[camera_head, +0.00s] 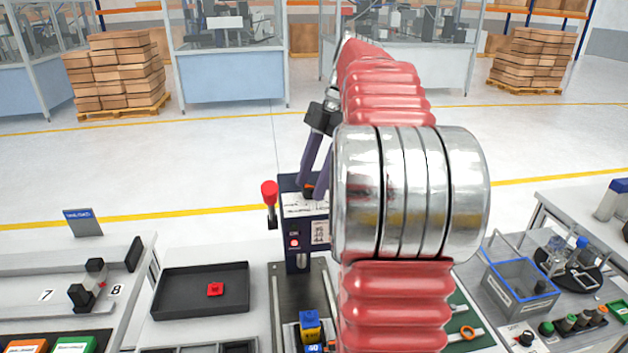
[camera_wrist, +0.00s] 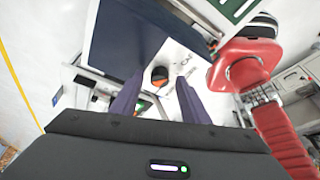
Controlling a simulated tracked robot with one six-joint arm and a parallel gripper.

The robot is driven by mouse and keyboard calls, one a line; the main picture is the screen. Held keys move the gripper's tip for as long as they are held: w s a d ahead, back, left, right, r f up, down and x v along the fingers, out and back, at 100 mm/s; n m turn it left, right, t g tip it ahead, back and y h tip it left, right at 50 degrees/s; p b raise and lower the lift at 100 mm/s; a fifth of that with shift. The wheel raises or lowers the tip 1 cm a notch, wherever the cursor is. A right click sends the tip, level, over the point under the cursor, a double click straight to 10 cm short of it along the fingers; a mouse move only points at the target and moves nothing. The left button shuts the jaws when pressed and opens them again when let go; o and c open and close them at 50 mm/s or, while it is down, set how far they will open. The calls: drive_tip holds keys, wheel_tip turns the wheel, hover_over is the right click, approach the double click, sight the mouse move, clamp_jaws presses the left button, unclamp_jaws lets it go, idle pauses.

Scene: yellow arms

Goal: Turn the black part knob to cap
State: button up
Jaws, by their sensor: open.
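My gripper (camera_head: 312,188) reaches down at the dark blue upright machine box (camera_head: 298,240), its two purple fingers apart. In the wrist view the fingers of my gripper (camera_wrist: 160,82) are spread, with a small round black knob (camera_wrist: 159,73) between and just beyond their tips. Some orange shows beside this knob, and a white surface lies around it. In the head view the knob cannot be made out clearly; only a bit of orange shows by the fingers. I cannot tell whether the fingers touch the knob or which way it points.
A red-topped lever (camera_head: 269,195) stands left of the box. A grey bin (camera_head: 519,291) and several push buttons are on the right bench. My red arm hides much of the middle.

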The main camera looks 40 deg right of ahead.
drive_tip(key=v, duration=0.7)
drive_tip(key=shift+s+f, duration=0.1)
drive_tip(key=shift+s, duration=0.05)
idle(0.7)
